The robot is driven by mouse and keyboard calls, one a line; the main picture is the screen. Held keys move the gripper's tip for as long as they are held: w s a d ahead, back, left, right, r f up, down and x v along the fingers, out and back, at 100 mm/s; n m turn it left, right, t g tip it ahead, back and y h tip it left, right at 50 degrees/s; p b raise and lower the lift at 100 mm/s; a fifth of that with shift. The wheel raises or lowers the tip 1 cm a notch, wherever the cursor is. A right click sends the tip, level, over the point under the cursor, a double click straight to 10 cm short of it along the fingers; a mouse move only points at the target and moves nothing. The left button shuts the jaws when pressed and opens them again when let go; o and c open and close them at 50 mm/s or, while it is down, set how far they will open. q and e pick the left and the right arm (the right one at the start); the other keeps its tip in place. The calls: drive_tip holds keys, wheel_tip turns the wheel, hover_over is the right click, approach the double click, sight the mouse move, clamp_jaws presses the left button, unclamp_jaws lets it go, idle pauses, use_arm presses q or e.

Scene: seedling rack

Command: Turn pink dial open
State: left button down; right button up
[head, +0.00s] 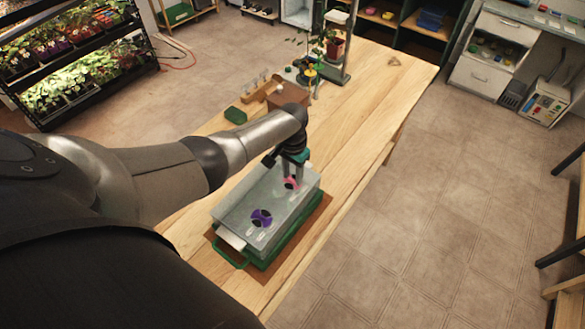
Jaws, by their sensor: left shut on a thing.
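The pink dial (291,183) sits on the clear lid of a propagator box (243,200) on the wooden table. My left gripper (292,179) reaches down from above and is shut on the pink dial, with its fingers hiding part of it. A purple dial (261,218) with dark openings lies nearer on the same lid. The box has a green base (285,238) with a green handle at its near end. How far the pink dial is turned is too small to tell. My right gripper is not in view.
A small green box (235,115), a brown box (288,94) and a potted plant (334,47) stand farther back on the table (365,95). The table's right side is clear. A plant rack (75,60) stands at the left.

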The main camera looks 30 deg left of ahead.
sight(293, 179)
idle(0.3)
use_arm(q)
drive_tip(key=shift+c, duration=2.4)
unclamp_jaws()
drive_tip(key=shift+r, duration=0.15)
drive_tip(key=shift+r, duration=0.3)
wheel_tip(293, 179, up, 14)
drive_tip(key=shift+r+p, duration=0.2)
drive_tip(key=shift+p, duration=0.25)
drive_tip(key=shift+f, duration=0.1)
